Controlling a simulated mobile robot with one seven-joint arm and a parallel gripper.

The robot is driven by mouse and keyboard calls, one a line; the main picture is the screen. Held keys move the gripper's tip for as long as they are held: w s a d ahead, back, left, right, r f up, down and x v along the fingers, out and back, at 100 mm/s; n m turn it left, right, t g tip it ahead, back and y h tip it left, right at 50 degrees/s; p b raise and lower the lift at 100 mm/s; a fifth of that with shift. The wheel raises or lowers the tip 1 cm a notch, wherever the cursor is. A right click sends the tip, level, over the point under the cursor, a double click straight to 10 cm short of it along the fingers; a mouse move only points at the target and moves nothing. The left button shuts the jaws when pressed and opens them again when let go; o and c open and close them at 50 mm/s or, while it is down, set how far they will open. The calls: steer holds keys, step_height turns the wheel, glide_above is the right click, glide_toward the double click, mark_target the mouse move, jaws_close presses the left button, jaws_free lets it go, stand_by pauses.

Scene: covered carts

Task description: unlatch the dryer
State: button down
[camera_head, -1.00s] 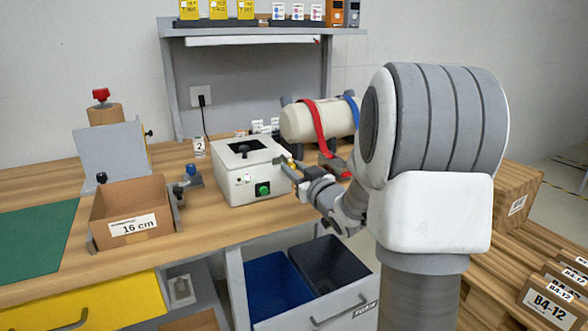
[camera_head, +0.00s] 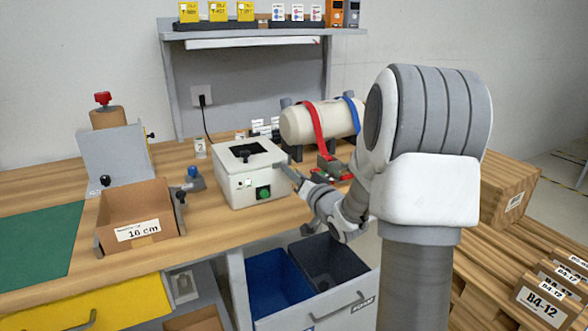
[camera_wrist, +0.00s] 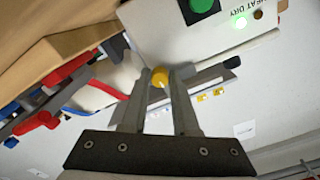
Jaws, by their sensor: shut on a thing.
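The dryer (camera_head: 243,190) is a white box on the bench with a dark opening in its top and a green button (camera_head: 263,193) on its front. In the wrist view its white face (camera_wrist: 165,35) shows part of a "HEAT DRY" label, the green button (camera_wrist: 203,5) and a lit green lamp. My gripper (camera_head: 288,170) is at the dryer's right side. In the wrist view my gripper (camera_wrist: 160,80) is shut on a yellow knob (camera_wrist: 159,77). A grey bar with a black end (camera_wrist: 231,62) runs beside the knob. The knob is hidden in the head view.
A red-handled tool (camera_head: 330,168) is near my gripper. A cardboard box (camera_head: 137,215) stands left of the dryer. Blue and dark bins (camera_head: 275,285) sit below the bench edge.

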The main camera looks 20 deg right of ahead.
steer(key=shift+d+r+m, duration=0.15)
steer(key=shift+r+m, duration=0.1)
steer(key=shift+m, duration=0.45)
steer(key=c, duration=0.7)
jaws_free()
steer(key=shift+f, duration=0.1)
steer(key=shift+s+p, duration=0.3)
steer(key=s, duration=0.4)
steer(key=s+b, duration=0.1)
steer(key=s, duration=0.4)
steer(key=s+b, duration=0.1)
steer(key=s, duration=0.4)
steer(key=shift+s+d+f, duration=0.1)
steer(key=shift+d+f, duration=0.1)
steer(key=shift+f, duration=0.15)
steer(key=b, duration=0.3)
steer(key=shift+s, duration=0.3)
